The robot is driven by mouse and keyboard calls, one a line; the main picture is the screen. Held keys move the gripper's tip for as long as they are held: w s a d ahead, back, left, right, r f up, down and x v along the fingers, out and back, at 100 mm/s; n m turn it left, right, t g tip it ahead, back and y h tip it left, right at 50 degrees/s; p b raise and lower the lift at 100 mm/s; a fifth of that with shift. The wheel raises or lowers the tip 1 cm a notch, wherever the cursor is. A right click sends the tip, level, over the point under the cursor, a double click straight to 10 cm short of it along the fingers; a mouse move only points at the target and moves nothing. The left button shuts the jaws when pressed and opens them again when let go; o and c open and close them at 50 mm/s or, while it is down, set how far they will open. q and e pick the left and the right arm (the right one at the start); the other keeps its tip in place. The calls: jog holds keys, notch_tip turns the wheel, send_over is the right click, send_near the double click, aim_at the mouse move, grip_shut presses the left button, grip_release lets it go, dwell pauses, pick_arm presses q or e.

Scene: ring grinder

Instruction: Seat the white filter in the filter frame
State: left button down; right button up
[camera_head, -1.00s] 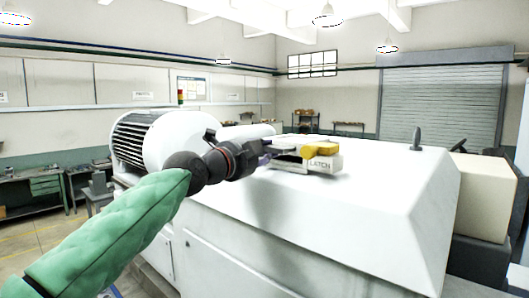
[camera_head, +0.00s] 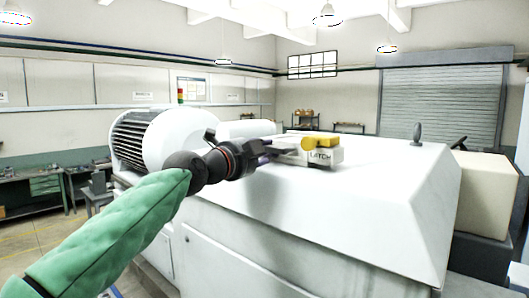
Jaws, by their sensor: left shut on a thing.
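The filter frame (camera_head: 324,158) is a small pale box marked LATCH on top of the white machine housing. A yellow latch piece (camera_head: 322,141) lies along its top. My left gripper (camera_head: 270,152) is at the left end of the frame, shut on the white filter (camera_head: 289,147), a thin pale piece that shows between the fingers and the latch. White on white hides the filter's edges, and I cannot tell whether it lies fully in the frame. My right gripper is not in view.
The white machine housing (camera_head: 375,190) fills the middle, with a finned motor (camera_head: 132,141) and a white cylinder (camera_head: 247,129) at its left. A dark knob (camera_head: 417,132) stands on its back right. The top around the frame is mostly clear.

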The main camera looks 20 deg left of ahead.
pick_arm(q)
jog(key=c, duration=1)
grip_release()
jog(key=shift+r, duration=0.1)
jog(key=shift+d, duration=0.1)
jog(key=v, duration=0.8)
jog(key=shift+s, duration=0.15)
jog(key=b+v, duration=0.4)
jog(key=v, duration=0.8)
jog(key=shift+b, duration=0.35)
dwell(0.6)
dwell(0.6)
